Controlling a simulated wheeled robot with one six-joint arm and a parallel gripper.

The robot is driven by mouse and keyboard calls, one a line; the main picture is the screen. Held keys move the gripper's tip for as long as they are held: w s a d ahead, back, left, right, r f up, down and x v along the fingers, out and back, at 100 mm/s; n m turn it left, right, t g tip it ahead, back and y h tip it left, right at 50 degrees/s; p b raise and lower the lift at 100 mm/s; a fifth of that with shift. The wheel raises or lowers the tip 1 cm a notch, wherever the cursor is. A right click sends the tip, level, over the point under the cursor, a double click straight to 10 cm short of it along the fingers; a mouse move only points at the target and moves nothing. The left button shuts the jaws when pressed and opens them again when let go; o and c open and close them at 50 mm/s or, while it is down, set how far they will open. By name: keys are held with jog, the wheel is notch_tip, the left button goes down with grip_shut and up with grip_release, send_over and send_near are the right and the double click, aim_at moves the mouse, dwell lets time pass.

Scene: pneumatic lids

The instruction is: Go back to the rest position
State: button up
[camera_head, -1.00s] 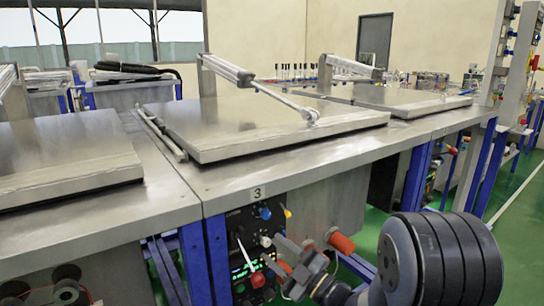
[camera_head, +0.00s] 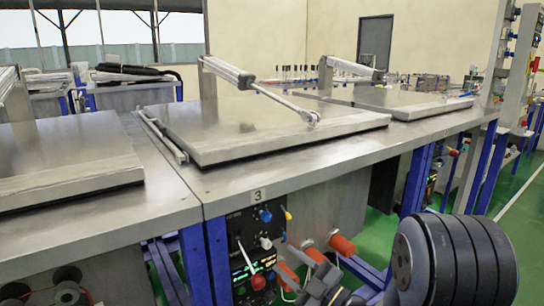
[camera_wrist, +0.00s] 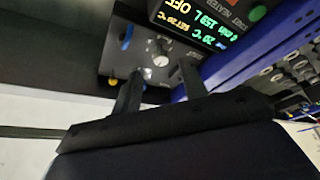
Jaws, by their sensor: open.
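My gripper (camera_head: 316,276) is at the lower middle of the head view, in front of the control panel of station 3. In the wrist view my gripper (camera_wrist: 158,84) shows two dark fingers spread apart, with nothing held between them. The control panel (camera_head: 240,226) has a blue knob (camera_head: 265,215), a yellow one (camera_head: 288,214), a white lever and a red knob (camera_head: 258,282). In the wrist view a grey knob (camera_wrist: 160,50) lies beyond the fingertips, apart from them. A lit display (camera_wrist: 205,30) reads OFF and 20 °C.
The metal lid (camera_head: 250,130) of station 3 lies flat and down, with a pneumatic cylinder (camera_head: 228,70) above it. Another lid (camera_head: 410,98) is down behind. Orange-capped fittings (camera_head: 342,245) stick out close to my gripper. Green floor (camera_head: 515,215) is open at the right.

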aim_at(269, 243)
jog(key=v, duration=0.5)
jog(key=x, duration=1)
jog(key=shift+s, duration=0.1)
jog(key=shift+r+n+p, duration=0.3)
jog(key=shift+n+p, duration=0.1)
jog(key=shift+n, duration=0.1)
jog(key=shift+r+n+g+p, duration=0.1)
jog(key=shift+n+g+p, duration=0.3)
jog(key=shift+n+g, duration=0.1)
jog(key=n+g+h+p, duration=0.1)
jog(key=n+p, duration=0.3)
jog(key=n+g+h+p, duration=0.1)
jog(key=n+p, duration=0.3)
jog(key=n, duration=0.1)
jog(key=r+n+g+h+p, duration=0.1)
jog(key=n+h+p, duration=0.1)
jog(key=n+p, duration=0.3)
jog(key=shift+r, duration=0.1)
jog(key=shift+a+n+h+p, duration=0.15)
jog(key=shift+n+h+p, duration=1.05)
jog(key=shift+n+p, duration=0.5)
